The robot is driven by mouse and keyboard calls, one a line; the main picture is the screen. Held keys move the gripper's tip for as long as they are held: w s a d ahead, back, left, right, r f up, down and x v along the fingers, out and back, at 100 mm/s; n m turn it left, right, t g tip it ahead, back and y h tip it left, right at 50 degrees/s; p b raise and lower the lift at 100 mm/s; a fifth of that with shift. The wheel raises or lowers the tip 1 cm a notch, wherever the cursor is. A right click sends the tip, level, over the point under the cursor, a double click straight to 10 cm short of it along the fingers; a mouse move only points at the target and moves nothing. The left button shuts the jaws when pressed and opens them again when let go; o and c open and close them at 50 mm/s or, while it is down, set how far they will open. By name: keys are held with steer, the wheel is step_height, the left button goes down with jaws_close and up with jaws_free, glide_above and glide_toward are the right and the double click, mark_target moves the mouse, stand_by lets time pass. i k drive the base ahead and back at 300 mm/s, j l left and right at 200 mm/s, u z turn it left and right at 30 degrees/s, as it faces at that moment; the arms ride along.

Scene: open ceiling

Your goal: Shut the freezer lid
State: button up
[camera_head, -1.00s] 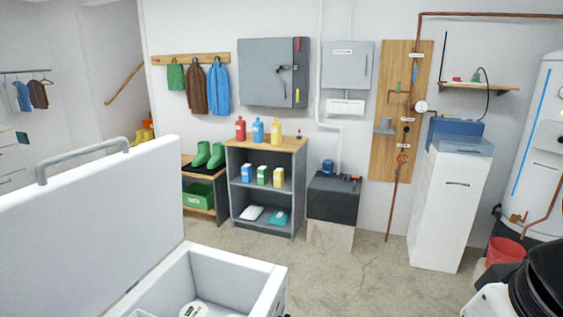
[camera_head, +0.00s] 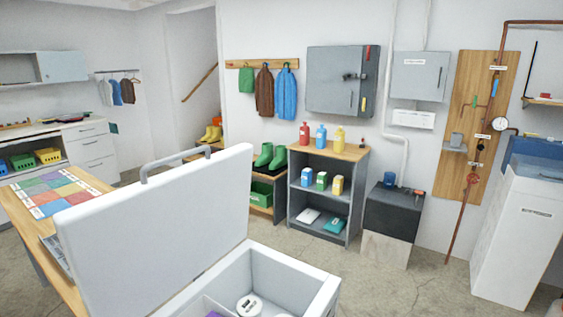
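The white chest freezer (camera_head: 318,290) stands at the bottom centre of the head view, its top open. Its white lid (camera_head: 165,235) is raised steeply on the left side, with a grey bar handle (camera_head: 175,158) along its upper edge. Inside the freezer are a round white tub (camera_head: 249,304) with a dark marking and a purple item (camera_head: 214,314), partly cut off by the frame's bottom edge. My gripper is not in the picture.
A wooden table (camera_head: 22,226) with a coloured chart stands left of the lid. A shelf unit (camera_head: 330,190) with bottles and boxes and a dark cabinet (camera_head: 392,215) stand behind the freezer. Grey concrete floor (camera_head: 400,290) is clear right of it.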

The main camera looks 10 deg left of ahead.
mark_target(128, 250)
steer(key=j, duration=1.8)
